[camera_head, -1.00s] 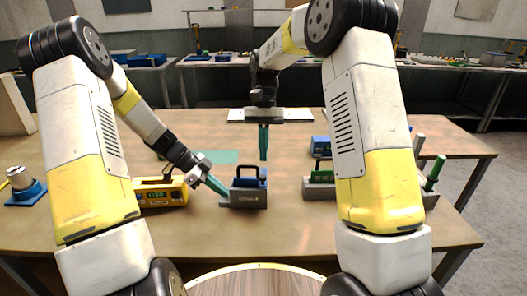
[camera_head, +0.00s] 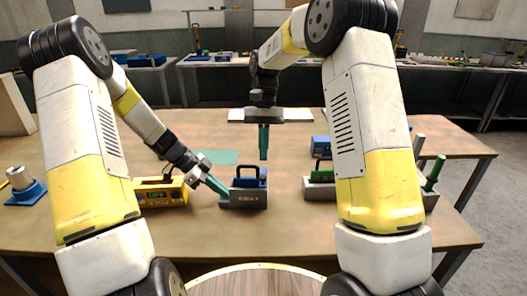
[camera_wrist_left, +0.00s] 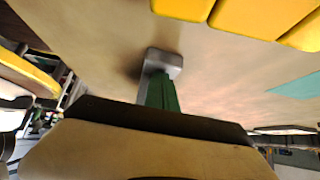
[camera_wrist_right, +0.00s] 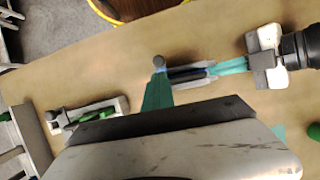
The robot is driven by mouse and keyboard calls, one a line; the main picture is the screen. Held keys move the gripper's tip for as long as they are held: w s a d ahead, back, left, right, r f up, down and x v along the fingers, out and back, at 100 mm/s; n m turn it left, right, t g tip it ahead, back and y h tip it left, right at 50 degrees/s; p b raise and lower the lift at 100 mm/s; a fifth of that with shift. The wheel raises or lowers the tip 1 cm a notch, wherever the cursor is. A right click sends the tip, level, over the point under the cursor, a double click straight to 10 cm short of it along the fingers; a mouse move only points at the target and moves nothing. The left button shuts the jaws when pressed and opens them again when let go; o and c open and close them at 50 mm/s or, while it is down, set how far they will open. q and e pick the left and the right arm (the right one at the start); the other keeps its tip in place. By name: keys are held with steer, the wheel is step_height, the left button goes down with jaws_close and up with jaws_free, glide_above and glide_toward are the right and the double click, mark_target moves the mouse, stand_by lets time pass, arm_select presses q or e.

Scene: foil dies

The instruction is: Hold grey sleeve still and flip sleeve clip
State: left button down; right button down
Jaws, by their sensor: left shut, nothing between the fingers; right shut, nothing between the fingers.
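The grey sleeve (camera_head: 246,200) stands near the front middle of the table, with dark lettering on its front. A blue part with a loop-shaped top (camera_head: 250,173), seemingly the clip, sits on it. My left gripper (camera_head: 224,193) is shut, its teal fingertips against or very close to the sleeve's left end. The left wrist view shows a grey end (camera_wrist_left: 165,62) at the fingertips. My right gripper (camera_head: 263,156) is shut and empty, pointing down above and behind the sleeve. In the right wrist view the sleeve (camera_wrist_right: 186,76) lies just beyond its fingertips, partly hidden.
A yellow device with a display (camera_head: 161,193) stands left of the sleeve. A grey block with a green handle (camera_head: 319,188) stands to the right. A teal mat (camera_head: 218,157) lies behind.

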steer(key=c, duration=2.2)
jaws_free()
steer(key=c, duration=1.3)
jaws_free()
steer(key=v, duration=1.2)
steer(key=shift+s+r, duration=0.1)
